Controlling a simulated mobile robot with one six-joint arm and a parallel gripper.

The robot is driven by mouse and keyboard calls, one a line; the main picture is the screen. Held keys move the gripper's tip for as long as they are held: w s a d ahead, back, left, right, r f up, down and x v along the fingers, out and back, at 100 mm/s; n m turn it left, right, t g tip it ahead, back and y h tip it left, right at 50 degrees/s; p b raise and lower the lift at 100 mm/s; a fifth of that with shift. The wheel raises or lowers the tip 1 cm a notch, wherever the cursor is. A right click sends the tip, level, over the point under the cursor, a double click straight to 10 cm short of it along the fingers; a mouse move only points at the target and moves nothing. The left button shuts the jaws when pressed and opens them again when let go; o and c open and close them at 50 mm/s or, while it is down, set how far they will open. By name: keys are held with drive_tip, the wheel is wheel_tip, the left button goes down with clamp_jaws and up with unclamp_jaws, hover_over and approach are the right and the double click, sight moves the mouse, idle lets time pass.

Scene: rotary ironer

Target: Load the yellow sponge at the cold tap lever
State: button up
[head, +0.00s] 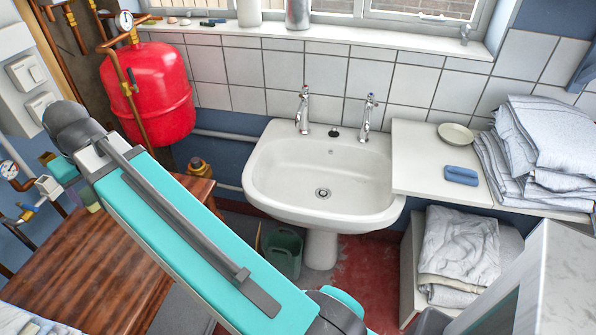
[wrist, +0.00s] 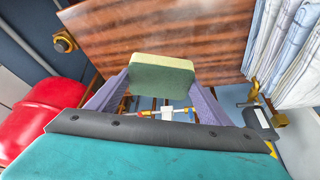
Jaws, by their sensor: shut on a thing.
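A sponge (wrist: 160,75) with a pale yellow edge and a dull green face is between the two purple fingers of my gripper (wrist: 161,84) in the wrist view. The fingers are shut on it from both sides, over a brown wooden surface. The sink has a left tap (head: 303,108) and a right tap (head: 368,116) in the head view, each with a small lever on top. I cannot tell which is cold by colour. My gripper is at the far left of the head view, partly hidden by my arm, well away from the taps.
The white basin (head: 260,178) is empty. To its right, a counter (head: 412,165) holds a blue sponge (head: 461,175), a dish (head: 455,132) and folded towels (head: 550,135). A red tank (head: 150,95) with copper pipes stands left. A wooden table (head: 85,265) lies below my arm.

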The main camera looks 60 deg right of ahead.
drive_tip(key=shift+w+d, duration=0.1)
idle(0.3)
